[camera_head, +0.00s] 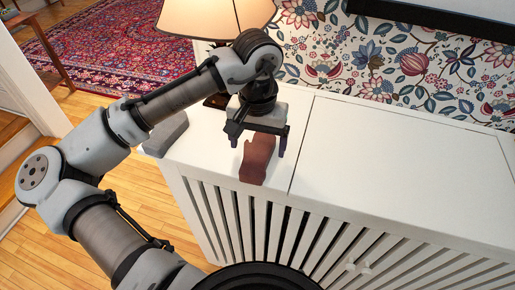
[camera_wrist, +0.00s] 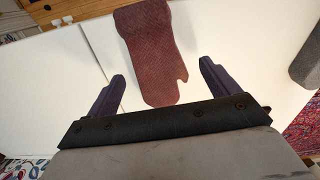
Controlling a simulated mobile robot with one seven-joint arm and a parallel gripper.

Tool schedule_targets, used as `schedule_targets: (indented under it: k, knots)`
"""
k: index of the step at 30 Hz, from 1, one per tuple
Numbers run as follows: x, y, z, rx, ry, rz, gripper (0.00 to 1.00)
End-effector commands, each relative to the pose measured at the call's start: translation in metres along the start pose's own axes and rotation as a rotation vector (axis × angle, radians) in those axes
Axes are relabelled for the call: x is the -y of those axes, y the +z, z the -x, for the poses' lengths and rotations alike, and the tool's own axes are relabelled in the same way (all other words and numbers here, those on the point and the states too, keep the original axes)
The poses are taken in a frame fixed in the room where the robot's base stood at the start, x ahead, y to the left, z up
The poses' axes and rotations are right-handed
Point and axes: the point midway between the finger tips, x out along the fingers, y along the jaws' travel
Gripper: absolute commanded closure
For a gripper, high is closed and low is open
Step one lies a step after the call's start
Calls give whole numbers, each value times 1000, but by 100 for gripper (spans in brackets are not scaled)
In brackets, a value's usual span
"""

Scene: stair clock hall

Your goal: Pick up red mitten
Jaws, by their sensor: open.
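The red mitten (camera_head: 257,160) lies flat on the white slatted cabinet top, near its left end. It is a dull brownish red. In the wrist view the mitten (camera_wrist: 150,55) runs from the top edge down between the fingers. My gripper (camera_head: 259,145) is open above the mitten, with one dark purple finger on each side of it. In the wrist view the open gripper (camera_wrist: 164,80) has nothing between its fingers that it visibly touches. The height of the fingertips above the cabinet top is hard to tell.
The white cabinet (camera_head: 400,170) has clear top space to the right. A lamp (camera_head: 217,18) stands behind my arm. A grey block (camera_head: 166,133) lies at the cabinet's left end; a grey object (camera_wrist: 307,60) shows at right in the wrist view. Floral wallpaper (camera_head: 400,65) backs the cabinet.

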Motion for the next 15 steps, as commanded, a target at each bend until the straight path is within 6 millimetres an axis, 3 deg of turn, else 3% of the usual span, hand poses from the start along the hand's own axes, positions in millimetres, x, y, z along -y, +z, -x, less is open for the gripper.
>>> schedule_targets:
  k: [4, 11, 15]
  knots:
    - [0, 1, -12, 0, 0, -1, 13]
    - [0, 0, -14, -1, 0, -1, 14]
    - [0, 0, -14, -1, 0, -1, 32]
